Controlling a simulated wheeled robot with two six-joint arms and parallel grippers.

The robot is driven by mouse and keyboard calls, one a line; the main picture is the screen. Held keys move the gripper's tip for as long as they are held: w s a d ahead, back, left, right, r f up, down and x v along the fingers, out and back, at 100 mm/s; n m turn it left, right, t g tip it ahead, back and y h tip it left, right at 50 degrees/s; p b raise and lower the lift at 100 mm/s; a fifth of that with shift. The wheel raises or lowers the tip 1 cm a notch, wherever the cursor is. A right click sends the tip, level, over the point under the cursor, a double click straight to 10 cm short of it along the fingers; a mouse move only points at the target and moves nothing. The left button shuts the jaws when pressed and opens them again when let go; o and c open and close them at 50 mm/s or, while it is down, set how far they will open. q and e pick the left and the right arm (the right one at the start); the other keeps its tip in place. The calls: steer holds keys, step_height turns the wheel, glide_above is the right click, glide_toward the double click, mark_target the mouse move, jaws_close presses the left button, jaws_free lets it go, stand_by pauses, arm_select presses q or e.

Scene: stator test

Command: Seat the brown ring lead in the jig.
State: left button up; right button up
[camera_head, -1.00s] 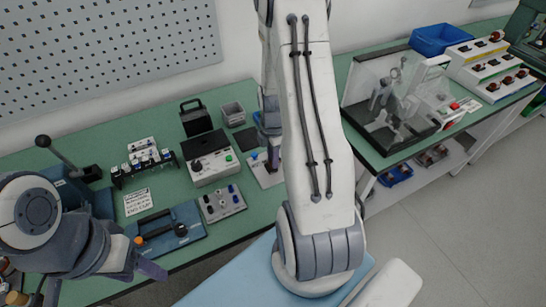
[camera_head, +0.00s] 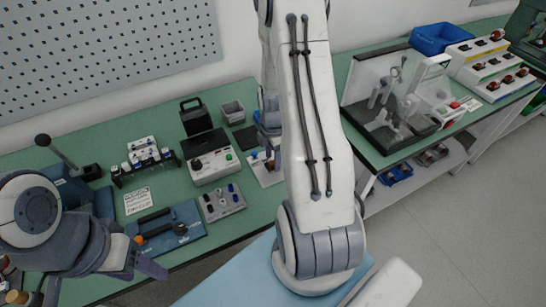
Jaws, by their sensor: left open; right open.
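I cannot make out the brown ring lead for certain. A small pale plate (camera_head: 262,176) on the green bench may be the jig, but I cannot be sure. My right gripper (camera_head: 272,158) is over this plate, largely hidden behind my own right arm. Its fingers are open, but what lies between them is not visible. My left gripper (camera_head: 100,280) is at the lower left, open, in front of the blue tool base and away from the pale plate.
A blue base with black handles (camera_head: 190,233), a grey block with coloured terminals (camera_head: 224,203) and a control box (camera_head: 213,167) stand on the green bench (camera_head: 90,142). A grey bin (camera_head: 233,112) stands behind. A clear-panelled station (camera_head: 363,90) is at the right.

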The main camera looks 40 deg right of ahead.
step_height(320, 180, up, 10)
steer(key=shift+r, duration=0.25)
steer(key=shift+a, duration=0.1)
stand_by(1.0)
steer(key=s+a+r+m, duration=0.1)
steer(key=a+r+m, duration=0.15)
steer(key=a, duration=0.65)
steer(key=s+a+r+m, duration=0.1)
steer(key=a+r, duration=0.2)
steer(key=a, duration=0.7)
steer(key=s+a+r+m, duration=0.2)
steer(key=s+a, duration=0.4)
steer(key=s, duration=0.1)
steer(key=s+a+r+m+y, duration=0.1)
steer(key=s+a+m, duration=0.1)
steer(key=s+a, duration=0.3)
steer(key=shift+s+a+r, duration=0.35)
steer(key=shift+s+a, duration=0.05)
steer(key=shift+s, duration=0.75)
steer(key=shift+m, duration=0.25)
